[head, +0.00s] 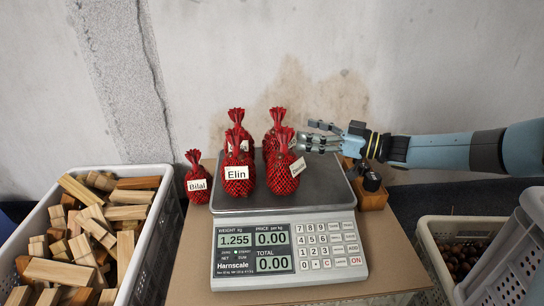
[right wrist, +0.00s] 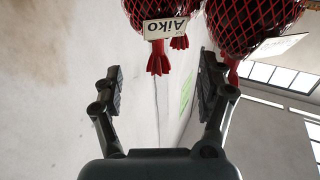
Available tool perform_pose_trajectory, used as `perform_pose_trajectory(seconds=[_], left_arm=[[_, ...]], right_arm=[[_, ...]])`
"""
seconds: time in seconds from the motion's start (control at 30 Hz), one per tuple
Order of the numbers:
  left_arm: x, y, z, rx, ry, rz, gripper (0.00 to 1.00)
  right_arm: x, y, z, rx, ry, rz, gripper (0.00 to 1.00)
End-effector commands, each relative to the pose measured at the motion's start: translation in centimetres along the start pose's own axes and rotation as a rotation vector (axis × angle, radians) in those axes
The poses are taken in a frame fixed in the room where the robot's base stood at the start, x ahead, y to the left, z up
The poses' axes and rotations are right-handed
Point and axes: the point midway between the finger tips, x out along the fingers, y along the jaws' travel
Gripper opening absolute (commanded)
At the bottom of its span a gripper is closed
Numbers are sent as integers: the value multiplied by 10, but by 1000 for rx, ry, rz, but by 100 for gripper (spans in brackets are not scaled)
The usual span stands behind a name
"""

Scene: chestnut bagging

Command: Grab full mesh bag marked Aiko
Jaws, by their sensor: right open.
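The full red mesh bag marked Aiko (right wrist: 158,12) hangs upside down at the top of the right wrist view, its white tag (right wrist: 166,28) readable and its red gathered end pointing down. My right gripper (right wrist: 160,68) is open and empty, with that gathered end showing between its fingertips. In the head view my right gripper (head: 304,136) comes from the right, beside the necks of the bags on the scale. Several full red bags stand there, the front one marked Elin (head: 238,187). Which one is Aiko I cannot tell in the head view. My left gripper is out of view.
The bags stand on the scale (head: 290,254), which reads 1.255. A bag marked Bilal (head: 198,196) stands left of it. A crate (head: 150,218) of wood pieces is at left, a basket of chestnuts (head: 455,258) at right. A wooden block (head: 374,198) stands right of the scale.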

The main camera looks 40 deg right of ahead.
Motion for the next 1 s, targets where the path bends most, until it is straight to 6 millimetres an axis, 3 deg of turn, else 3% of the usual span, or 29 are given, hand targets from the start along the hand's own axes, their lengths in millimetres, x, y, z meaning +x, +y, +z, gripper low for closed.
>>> perform_pose_trajectory(seconds=[0.13, 0.37, 0.53, 0.7, 1.0], left_arm=[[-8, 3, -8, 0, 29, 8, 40], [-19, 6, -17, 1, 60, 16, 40], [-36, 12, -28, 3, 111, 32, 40], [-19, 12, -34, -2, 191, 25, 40], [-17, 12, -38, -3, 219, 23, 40]], right_arm=[[26, 0, 2, 1, 1, 1, 75], [46, 0, 2, 1, 0, 1, 75], [74, 2, 7, 1, -2, 1, 75], [89, 2, 3, 2, -1, 2, 75], [93, 2, 1, 2, -1, 3, 75]])
